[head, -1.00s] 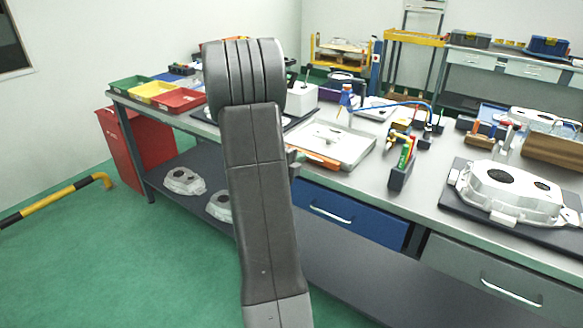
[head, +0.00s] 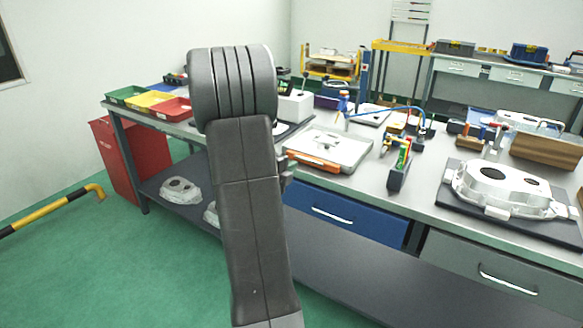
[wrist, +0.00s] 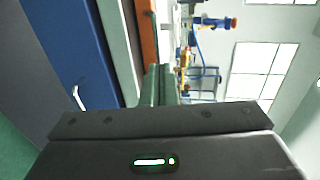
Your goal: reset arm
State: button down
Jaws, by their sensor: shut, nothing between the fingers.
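My arm stands upright in the middle of the head view, in front of the workbench (head: 340,190). My gripper is mostly hidden behind the arm there. In the wrist view my gripper (wrist: 158,80) shows its dark body along the bottom, with a lit green-white indicator. Its two narrow fingers stand close together, shut and empty. Beyond them the bench is seen sideways, with the blue drawer (wrist: 68,40) at left. No object is held.
An aluminium casting (head: 495,187) sits on a dark mat at right. A pale case (head: 330,148) and a tool holder (head: 399,165) lie on the bench. Coloured bins (head: 150,99) stand at back left, above a red cabinet (head: 117,155). A yellow-black rail (head: 60,208) is at left.

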jog(key=v, duration=0.8)
jog(key=shift+d+f, duration=0.1)
